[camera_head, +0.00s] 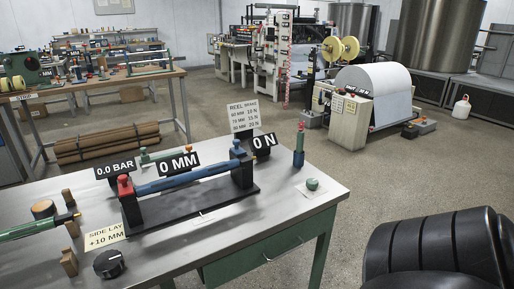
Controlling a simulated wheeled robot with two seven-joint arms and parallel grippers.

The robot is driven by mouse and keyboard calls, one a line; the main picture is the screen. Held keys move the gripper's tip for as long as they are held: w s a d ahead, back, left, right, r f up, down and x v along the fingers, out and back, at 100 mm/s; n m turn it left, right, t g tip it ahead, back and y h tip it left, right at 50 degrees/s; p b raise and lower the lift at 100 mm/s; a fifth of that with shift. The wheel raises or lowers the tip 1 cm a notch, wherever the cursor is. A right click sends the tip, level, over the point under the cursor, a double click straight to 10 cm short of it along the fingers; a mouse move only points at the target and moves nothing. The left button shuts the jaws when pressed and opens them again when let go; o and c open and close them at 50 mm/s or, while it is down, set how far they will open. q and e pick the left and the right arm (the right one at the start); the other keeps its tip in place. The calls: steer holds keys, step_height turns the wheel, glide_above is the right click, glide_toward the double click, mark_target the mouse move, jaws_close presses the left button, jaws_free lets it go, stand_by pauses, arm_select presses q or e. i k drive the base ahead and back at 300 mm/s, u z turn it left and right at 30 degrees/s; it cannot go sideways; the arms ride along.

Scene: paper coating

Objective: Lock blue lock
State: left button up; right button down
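The blue lock (236,146) appears as a small blue knob on top of the right black stand (243,169) of a fixture on the metal table. A red knob (124,187) sits on the left stand (131,208). A blue roller (185,179) lies between the two stands, above a black base plate (200,211). I cannot tell from this view whether the blue lock is locked. No gripper fingers show in the head view, and nothing touches the blue lock.
Signs reading 0 MM (178,162) and 0 N (264,141) stand behind the fixture. A black dial (108,264) is at front left. A black ribbed part of mine fills the lower right.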

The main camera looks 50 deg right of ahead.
mark_target(237, 150)
steer(key=z, duration=3.1)
steer(key=i, duration=4.25)
steer(key=u, duration=3.75)
